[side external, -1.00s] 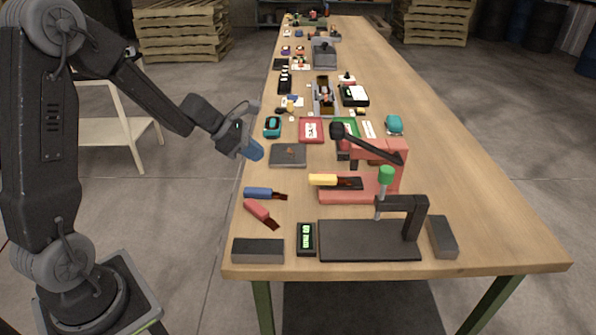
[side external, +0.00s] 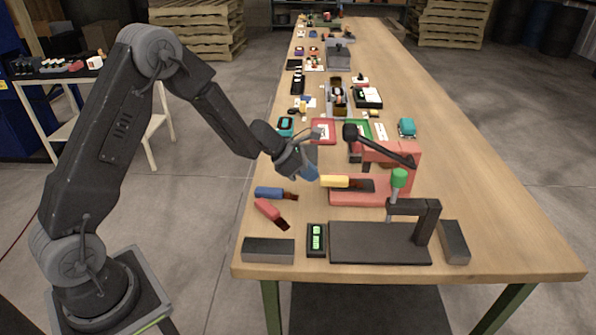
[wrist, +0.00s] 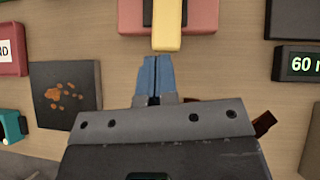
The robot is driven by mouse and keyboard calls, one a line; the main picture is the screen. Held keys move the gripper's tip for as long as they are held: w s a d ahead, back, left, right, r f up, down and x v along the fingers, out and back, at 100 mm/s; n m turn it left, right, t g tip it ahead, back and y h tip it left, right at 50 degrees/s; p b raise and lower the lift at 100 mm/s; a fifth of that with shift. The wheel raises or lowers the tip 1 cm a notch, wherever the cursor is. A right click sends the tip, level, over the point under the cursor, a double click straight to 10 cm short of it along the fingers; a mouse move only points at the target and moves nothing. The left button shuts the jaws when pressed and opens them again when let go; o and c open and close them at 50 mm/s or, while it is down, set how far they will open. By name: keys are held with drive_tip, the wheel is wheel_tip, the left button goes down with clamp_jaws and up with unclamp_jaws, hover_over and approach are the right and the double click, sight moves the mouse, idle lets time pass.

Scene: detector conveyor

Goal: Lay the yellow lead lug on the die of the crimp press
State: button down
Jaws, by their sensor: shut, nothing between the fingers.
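The yellow lead lug (side external: 335,181) lies at the crimp press (side external: 360,199), its yellow sleeve sticking out left over the red base and its dark end on the dark die (side external: 368,186). The lug (wrist: 167,28) also shows in the wrist view, over the red press base (wrist: 131,17). My gripper (side external: 312,175) is shut and empty, its blue fingertips just left of the sleeve's outer end. In the wrist view my gripper (wrist: 156,62) points at the sleeve's end, with little or no gap. The lug's dark end is out of the wrist view.
A blue lug (side external: 268,193) and a red lug (side external: 266,208) lie front left. A display box (side external: 317,240) and grey blocks (side external: 268,251) line the front. Trays and parts fill the back.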

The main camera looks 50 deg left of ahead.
sight(326, 181)
drive_tip(key=shift+w+d, duration=0.1)
drive_tip(key=shift+w+d, duration=0.55)
drive_tip(key=shift+w, duration=0.15)
drive_tip(key=shift+w+d, duration=0.5)
drive_tip(key=shift+w, duration=0.2)
